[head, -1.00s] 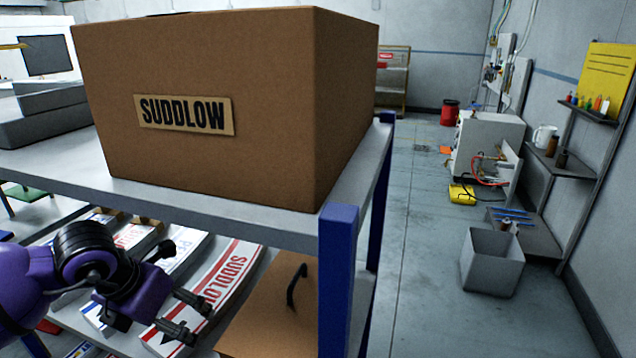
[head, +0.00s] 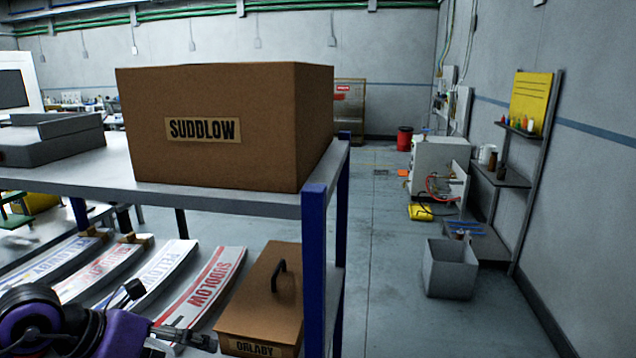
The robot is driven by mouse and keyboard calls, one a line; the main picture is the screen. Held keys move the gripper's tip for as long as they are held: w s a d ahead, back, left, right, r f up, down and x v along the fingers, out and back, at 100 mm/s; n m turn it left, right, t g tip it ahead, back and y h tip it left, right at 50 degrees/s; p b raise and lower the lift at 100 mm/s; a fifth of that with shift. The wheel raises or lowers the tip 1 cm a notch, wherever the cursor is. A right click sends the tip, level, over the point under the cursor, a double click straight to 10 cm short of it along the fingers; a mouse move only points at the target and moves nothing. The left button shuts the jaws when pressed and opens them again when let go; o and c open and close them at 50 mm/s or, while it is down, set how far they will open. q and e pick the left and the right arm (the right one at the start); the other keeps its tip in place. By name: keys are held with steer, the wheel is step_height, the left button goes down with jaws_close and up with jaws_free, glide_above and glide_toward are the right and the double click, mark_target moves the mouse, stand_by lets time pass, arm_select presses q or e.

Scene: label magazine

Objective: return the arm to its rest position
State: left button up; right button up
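My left arm comes in at the bottom left of the head view, purple and black. My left gripper (head: 182,343) is low in front of the lower shelf, its fingers apart with nothing seen between them. Its lower part is cut off by the picture's edge. It overlaps the near end of the label strip marked SUDLOW in red (head: 205,290), and I cannot tell if they touch. My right gripper is not in view.
A large SUDDLOW carton (head: 225,90) stands on the upper shelf (head: 240,198). A blue post (head: 314,270) edges the rack. Floor (head: 385,260) to the right is open, with a grey bin (head: 449,272).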

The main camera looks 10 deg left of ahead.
arm_select(q)
steer(key=w+d+r+n+t+h, duration=0.1)
steer(key=d+r+n+t+h, duration=0.15)
steer(key=d+h, duration=0.25)
steer(key=s+a+f+n+t+y+p, duration=0.25)
steer(key=a+f+n+y, duration=0.2)
steer(key=f+n, duration=0.55)
steer(key=s+a+f+n+t+y+p, duration=0.1)
steer(key=s+a+f+n+t+y, duration=0.35)
steer(key=n, duration=0.95)
steer(key=s+d+f+n+g+y, duration=0.25)
steer(key=s+f+n+g, duration=0.35)
steer(key=f, duration=0.5)
steer(key=s+d+f+n+h+p, duration=0.1)
steer(key=s+d+f+n, duration=0.3)
steer(key=s+d, duration=0.5)
steer(key=s+f+p, duration=0.1)
steer(key=s, duration=0.2)
steer(key=shift+s+d+f, duration=0.25)
steer(key=shift+d+f, duration=0.1)
steer(key=shift+d, duration=0.05)
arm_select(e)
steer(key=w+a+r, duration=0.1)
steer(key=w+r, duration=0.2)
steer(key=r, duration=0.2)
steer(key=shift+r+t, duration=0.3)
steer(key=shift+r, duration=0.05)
